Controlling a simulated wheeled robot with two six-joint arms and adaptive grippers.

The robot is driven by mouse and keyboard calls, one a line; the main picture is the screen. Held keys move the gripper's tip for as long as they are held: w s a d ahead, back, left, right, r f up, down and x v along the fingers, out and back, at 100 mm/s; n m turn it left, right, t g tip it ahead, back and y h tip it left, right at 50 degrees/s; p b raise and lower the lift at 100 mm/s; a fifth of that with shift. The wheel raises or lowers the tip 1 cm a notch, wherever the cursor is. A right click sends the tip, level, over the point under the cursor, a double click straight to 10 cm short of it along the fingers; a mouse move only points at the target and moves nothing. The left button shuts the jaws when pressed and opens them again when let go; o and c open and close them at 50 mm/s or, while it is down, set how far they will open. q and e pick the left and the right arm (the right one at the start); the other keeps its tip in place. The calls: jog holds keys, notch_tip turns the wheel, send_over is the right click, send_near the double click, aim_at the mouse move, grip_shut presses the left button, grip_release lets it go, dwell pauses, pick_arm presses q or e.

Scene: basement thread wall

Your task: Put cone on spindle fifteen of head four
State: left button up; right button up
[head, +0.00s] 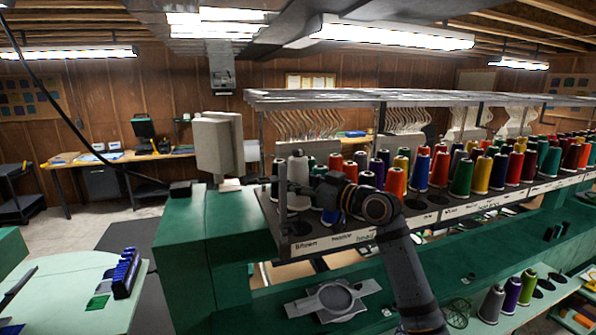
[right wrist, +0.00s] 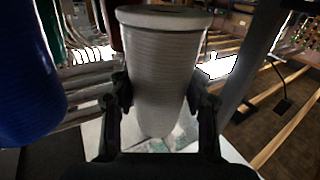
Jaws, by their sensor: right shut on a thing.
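My right gripper (head: 304,190) is shut on a grey thread cone (head: 298,168) at the near left end of the spindle rack. In the right wrist view the grey cone (right wrist: 160,75) stands between the two fingers (right wrist: 160,100), which press its sides. Its wide end is at the top of that picture, and its narrow end points down. I cannot tell whether the cone touches the rack shelf (head: 290,240). Spindle fifteen and head four cannot be singled out; the shelf labels are mostly too small to read. My left gripper is not in view.
A blue cone (right wrist: 25,75) stands close beside the held cone. Several coloured cones fill the rack to the right, with dark empty spots (head: 415,204) among them. A grey post (head: 283,190) rises just left of the cone. Spare cones (head: 492,303) stand on a low tray at bottom right.

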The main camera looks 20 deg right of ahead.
aim_at(300, 204)
notch_tip(300, 204, down, 5)
jog(key=shift+s+d+r+b, duration=0.1)
jog(key=shift+s+b, duration=0.05)
jog(key=shift+b, duration=0.5)
jog(key=shift+f+b, duration=0.3)
jog(key=shift+f, duration=0.1)
jog(key=shift+f+b, duration=0.15)
jog(key=shift+b, duration=0.2)
jog(key=shift+f, duration=0.15)
jog(key=o, duration=1.3)
